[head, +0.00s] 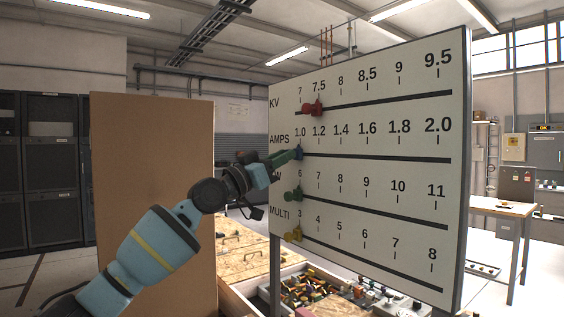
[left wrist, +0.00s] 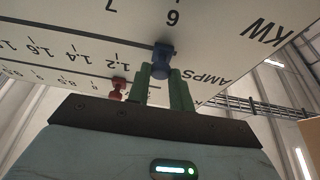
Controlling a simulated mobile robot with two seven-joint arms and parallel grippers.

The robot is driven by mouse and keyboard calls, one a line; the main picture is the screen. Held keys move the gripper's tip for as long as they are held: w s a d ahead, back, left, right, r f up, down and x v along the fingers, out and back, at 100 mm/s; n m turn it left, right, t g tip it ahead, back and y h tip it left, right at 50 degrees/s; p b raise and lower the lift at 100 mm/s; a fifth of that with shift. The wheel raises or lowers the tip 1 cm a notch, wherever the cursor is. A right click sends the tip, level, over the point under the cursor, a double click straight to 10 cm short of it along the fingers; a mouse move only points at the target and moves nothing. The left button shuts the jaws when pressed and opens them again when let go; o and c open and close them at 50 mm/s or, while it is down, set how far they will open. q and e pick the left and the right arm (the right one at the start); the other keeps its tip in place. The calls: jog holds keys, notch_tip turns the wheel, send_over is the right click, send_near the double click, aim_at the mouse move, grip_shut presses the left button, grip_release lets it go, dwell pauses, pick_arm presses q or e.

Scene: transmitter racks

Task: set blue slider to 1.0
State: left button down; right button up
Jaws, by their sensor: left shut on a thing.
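The blue slider (head: 298,153) sits at the left end of the AMPS slot on the white scale board (head: 400,105), below the 1.0 label. My left gripper (head: 287,157) reaches in from the left with its green fingers shut on the blue slider. In the left wrist view, the blue slider (left wrist: 162,57) shows at the tips of the two fingers (left wrist: 160,80), beside the word AMPS; the 1.0 label is hidden there. My right gripper is in neither view.
A red slider (head: 312,108) is near 7.5 on the KV row above. A green slider (head: 293,195) is near 6, and a yellow slider (head: 294,234) near 3. A brown panel (head: 150,180) stands at left. A wooden table (head: 500,207) stands at right.

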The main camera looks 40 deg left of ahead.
pick_arm(q)
jog(key=shift+w+a+f, duration=0.1)
jog(key=shift+a+f, duration=0.05)
jog(key=shift+f, duration=0.05)
jog(key=c, duration=1.3)
grip_release()
jog(key=shift+a, duration=0.15)
jog(key=shift+o, duration=0.2)
jog(key=shift+r, duration=0.1)
jog(key=b+v, duration=0.1)
jog(key=v, duration=0.6)
jog(key=shift+s, duration=0.4)
jog(key=shift+a+f, duration=0.1)
jog(key=shift+f, duration=0.15)
